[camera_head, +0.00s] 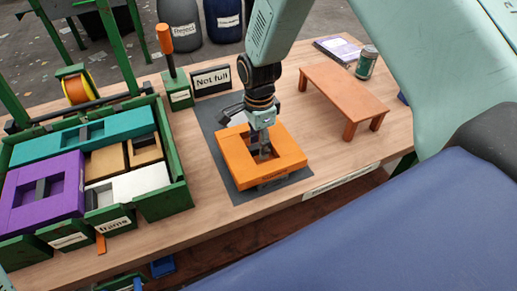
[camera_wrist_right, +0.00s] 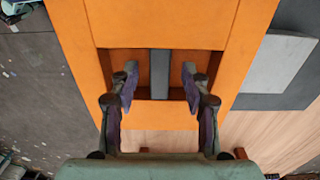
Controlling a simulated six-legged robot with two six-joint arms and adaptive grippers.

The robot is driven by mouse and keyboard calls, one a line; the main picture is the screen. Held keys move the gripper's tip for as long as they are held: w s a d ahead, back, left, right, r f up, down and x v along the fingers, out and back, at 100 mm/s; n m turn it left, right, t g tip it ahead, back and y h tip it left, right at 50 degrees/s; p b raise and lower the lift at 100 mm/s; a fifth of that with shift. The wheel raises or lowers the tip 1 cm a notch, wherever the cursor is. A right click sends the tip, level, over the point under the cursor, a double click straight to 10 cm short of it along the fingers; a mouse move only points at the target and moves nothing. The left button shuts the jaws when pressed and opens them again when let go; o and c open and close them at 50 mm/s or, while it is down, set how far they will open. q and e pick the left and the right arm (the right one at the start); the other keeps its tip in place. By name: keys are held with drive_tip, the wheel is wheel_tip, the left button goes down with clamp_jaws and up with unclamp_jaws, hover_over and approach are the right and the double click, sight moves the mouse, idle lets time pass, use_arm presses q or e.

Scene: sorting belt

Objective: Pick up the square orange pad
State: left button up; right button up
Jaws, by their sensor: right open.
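My right gripper (camera_head: 262,150) is directly above the pad, pointing down at the recess. In the right wrist view its two fingers are open, one on each side of the bar (camera_wrist_right: 160,85), with gaps visible between them and the bar. In the head view the gripper partly hides the recess. My left gripper is not in view.
A green tray (camera_head: 172,160) at left holds purple, teal, white and tan blocks. Behind the mat stand a "Not full" sign (camera_head: 212,80) and an orange-handled tool (camera_head: 165,38). A small orange-brown bench (camera_head: 342,90) and a can (camera_head: 367,62) are at right.

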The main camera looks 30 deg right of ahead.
drive_tip(key=shift+s, duration=0.1)
drive_tip(key=shift+f, duration=0.1)
drive_tip(key=c, duration=0.6)
clamp_jaws()
